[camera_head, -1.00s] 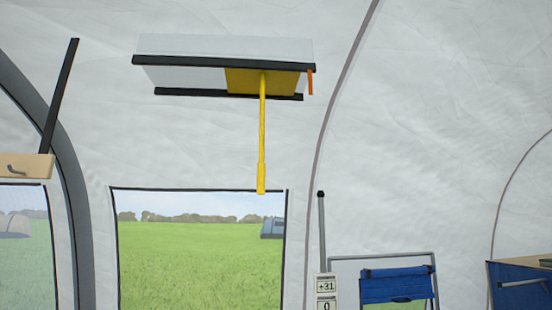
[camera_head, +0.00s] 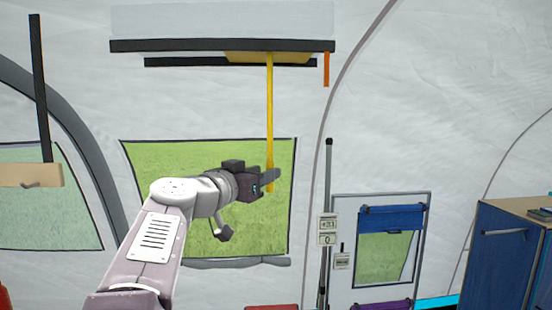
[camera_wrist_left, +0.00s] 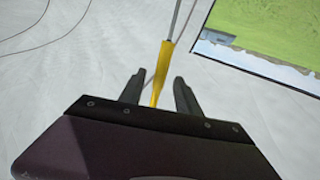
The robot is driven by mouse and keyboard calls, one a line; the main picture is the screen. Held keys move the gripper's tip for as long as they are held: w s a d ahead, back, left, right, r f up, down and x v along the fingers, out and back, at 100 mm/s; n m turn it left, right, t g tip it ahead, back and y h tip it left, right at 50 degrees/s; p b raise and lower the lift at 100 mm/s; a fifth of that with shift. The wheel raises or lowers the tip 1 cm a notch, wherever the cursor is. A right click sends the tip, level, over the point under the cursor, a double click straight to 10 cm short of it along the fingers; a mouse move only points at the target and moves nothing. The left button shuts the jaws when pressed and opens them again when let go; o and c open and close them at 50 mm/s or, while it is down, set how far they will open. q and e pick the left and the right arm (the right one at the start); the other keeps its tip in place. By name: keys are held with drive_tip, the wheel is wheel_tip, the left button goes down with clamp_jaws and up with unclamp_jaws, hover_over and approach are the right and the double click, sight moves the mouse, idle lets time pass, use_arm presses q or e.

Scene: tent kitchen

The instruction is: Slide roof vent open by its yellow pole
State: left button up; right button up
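The roof vent (camera_head: 222,46) is at the top of the head view, with dark rails and a yellow plate (camera_head: 262,58) under its right part. A thin yellow pole (camera_head: 269,110) hangs down from it, roughly upright. My left gripper (camera_head: 272,178) is at the pole's lower end. In the left wrist view the yellow pole (camera_wrist_left: 161,72) shows between the two dark fingers of my left gripper (camera_wrist_left: 159,78). The fingers are apart, with a gap on both sides of the pole. The pole's lowest part is hidden behind the gripper body. My right gripper is not in view.
An orange tab (camera_head: 326,69) hangs at the vent's right end. A tent window (camera_head: 150,160) is behind my left arm.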

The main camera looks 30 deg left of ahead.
use_arm(q)
drive_tip(key=w+p, duration=0.3)
drive_tip(key=w, duration=0.4)
drive_tip(key=shift+s+d, duration=0.1)
drive_tip(key=shift+s, duration=0.1)
drive_tip(key=shift+c, duration=0.7)
clamp_jaws()
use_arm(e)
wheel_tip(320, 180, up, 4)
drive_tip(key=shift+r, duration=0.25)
